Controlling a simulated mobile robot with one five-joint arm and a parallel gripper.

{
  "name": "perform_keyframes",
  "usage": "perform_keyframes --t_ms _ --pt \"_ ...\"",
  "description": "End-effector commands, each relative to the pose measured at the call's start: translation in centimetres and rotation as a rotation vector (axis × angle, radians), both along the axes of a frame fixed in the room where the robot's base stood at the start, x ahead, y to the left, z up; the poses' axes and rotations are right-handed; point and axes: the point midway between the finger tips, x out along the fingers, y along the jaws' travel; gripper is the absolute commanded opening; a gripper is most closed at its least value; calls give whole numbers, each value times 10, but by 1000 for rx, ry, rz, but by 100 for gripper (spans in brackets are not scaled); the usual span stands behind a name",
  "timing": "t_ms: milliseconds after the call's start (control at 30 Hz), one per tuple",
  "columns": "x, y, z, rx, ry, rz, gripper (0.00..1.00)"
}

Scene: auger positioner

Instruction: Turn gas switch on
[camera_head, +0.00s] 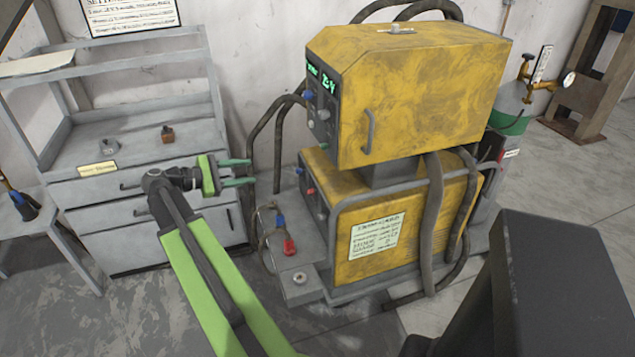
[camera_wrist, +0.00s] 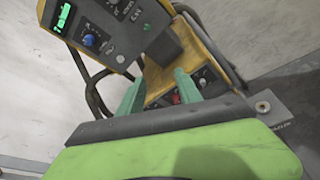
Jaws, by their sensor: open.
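The yellow welding machine (camera_head: 405,95) stands as two stacked yellow boxes, with its control panels facing left toward my gripper. The upper panel (camera_head: 322,105) has a green display, a blue knob and other knobs; it also shows in the wrist view (camera_wrist: 105,25). The lower panel (camera_head: 312,190) carries a red control (camera_head: 311,191), seen in the wrist view (camera_wrist: 178,98) between my fingertips. I cannot tell which control is the gas switch. My gripper (camera_head: 252,172) has green fingers, is open and empty, and is left of the lower panel, apart from it. The fingers (camera_wrist: 158,90) partly cover the lower panel.
A grey shelf with drawers (camera_head: 130,130) stands at left, close behind my gripper. Dark hoses (camera_head: 268,135) hang between it and the machine. A red-and-blue torch part (camera_head: 287,240) sits on the machine's base. A gas cylinder (camera_head: 512,105) stands behind at right.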

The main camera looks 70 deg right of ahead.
Motion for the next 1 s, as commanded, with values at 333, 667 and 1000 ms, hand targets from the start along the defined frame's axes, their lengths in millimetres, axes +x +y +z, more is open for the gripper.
perform_keyframes --t_ms 333,667,1000 --pt "-45 -45 18 -80 250 -99 41" --pt "-88 -84 18 -79 247 -102 41" --pt "-147 -142 18 -79 245 -101 41"
